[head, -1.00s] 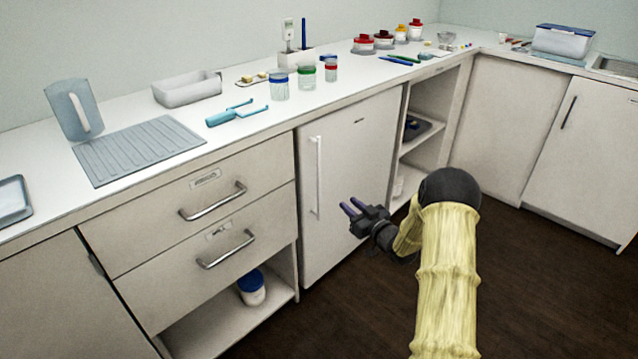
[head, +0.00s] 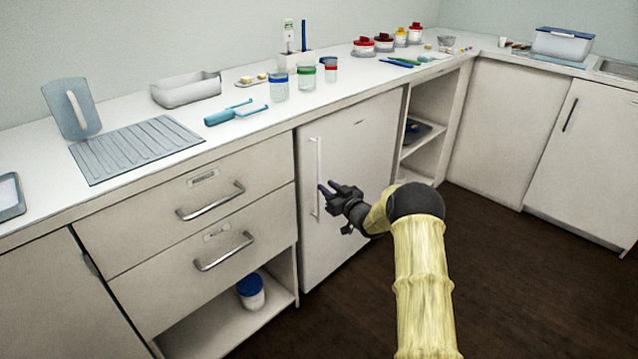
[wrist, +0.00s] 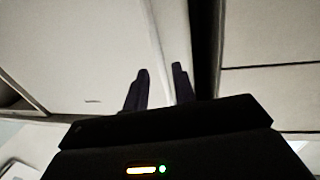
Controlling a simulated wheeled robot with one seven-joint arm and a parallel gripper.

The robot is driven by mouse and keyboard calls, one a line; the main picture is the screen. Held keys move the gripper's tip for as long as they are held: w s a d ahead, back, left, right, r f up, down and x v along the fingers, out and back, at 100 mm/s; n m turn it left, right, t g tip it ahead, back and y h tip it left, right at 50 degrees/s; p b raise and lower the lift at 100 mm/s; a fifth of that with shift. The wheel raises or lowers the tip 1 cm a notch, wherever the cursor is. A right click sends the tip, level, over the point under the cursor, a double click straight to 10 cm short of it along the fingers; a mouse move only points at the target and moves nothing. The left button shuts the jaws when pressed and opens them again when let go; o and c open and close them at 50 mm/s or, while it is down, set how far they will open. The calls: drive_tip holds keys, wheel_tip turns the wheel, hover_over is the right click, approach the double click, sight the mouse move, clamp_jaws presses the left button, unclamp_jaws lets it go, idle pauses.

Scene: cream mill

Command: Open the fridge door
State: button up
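The fridge is the white door (head: 355,160) under the counter, shut flush with the cabinet front. Its long white vertical bar handle (head: 316,165) is near the door's left edge. My gripper (head: 324,188) is in front of the door at the handle's lower half, its fingers pointing at the handle. In the wrist view the two dark fingers (wrist: 161,75) are apart, one on each side of the pale handle (wrist: 158,40). Whether either finger touches the handle cannot be told. The door (wrist: 85,50) fills the left of that view.
Two drawers (head: 190,210) with metal bar handles are left of the fridge, above an open shelf with a blue-lidded jar (head: 250,292). An open shelf unit (head: 425,125) is to the right. Jars and tools stand on the counter (head: 235,145). The dark floor (head: 500,270) is clear.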

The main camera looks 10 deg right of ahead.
drive_tip(key=shift+b+x, duration=0.55)
drive_tip(key=shift+x, duration=2.3)
clamp_jaws()
